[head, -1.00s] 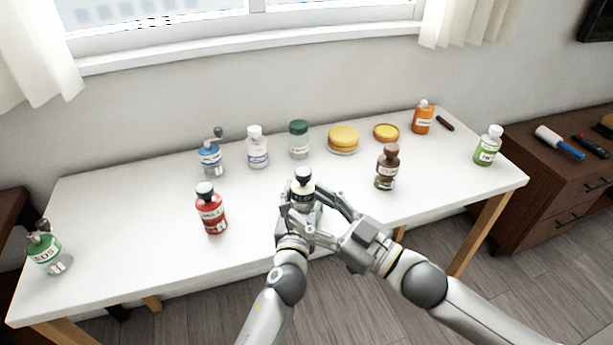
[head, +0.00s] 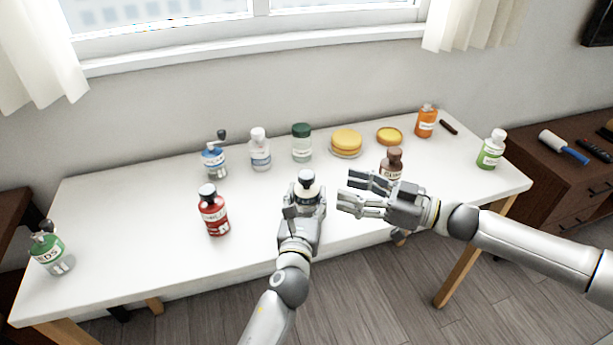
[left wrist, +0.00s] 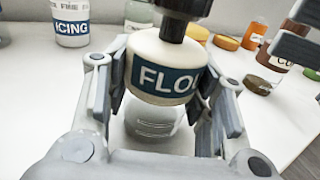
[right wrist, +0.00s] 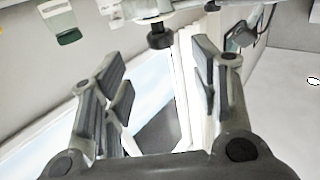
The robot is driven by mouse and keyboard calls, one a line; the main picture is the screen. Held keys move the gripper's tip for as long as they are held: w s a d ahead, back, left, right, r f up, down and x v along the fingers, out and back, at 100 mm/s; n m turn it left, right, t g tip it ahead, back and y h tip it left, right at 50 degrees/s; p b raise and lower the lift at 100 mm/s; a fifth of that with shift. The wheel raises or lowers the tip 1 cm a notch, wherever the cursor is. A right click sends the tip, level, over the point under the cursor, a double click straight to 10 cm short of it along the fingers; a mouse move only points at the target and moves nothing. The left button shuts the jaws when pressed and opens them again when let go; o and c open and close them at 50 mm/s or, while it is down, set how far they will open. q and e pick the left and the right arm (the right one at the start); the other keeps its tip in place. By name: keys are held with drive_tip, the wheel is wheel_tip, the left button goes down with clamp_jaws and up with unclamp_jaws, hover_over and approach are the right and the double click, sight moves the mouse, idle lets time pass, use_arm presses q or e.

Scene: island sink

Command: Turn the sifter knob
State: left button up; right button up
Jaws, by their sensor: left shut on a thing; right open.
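The flour sifter (left wrist: 165,72), a cream jar with a blue "FLO…" label and clear lower part, stands upright between my left gripper's fingers at the table's front. My left gripper (head: 304,205) is shut around its sides; the fingers also show in the left wrist view (left wrist: 165,95). The dark knob (head: 306,176) sits on top of the sifter and shows in the left wrist view (left wrist: 186,18), partly cut off. My right gripper (head: 350,192) is open and empty, to the right of the sifter, its fingers pointing left. In the right wrist view a dark knob (right wrist: 160,38) appears beyond the open fingers.
A red bottle (head: 213,214) stands left of the sifter. A brown bottle (head: 391,165) stands close behind my right gripper. Jars, including a green-capped one (head: 302,145), and yellow round items (head: 346,142) line the back.

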sight(314, 180)
drive_tip(key=x, duration=1)
drive_tip(key=shift+w+a, duration=0.15)
drive_tip(key=shift+a, duration=0.15)
drive_tip(key=c, duration=1.1)
drive_tip(key=shift+o, duration=0.2)
drive_tip(key=shift+t, duration=0.3)
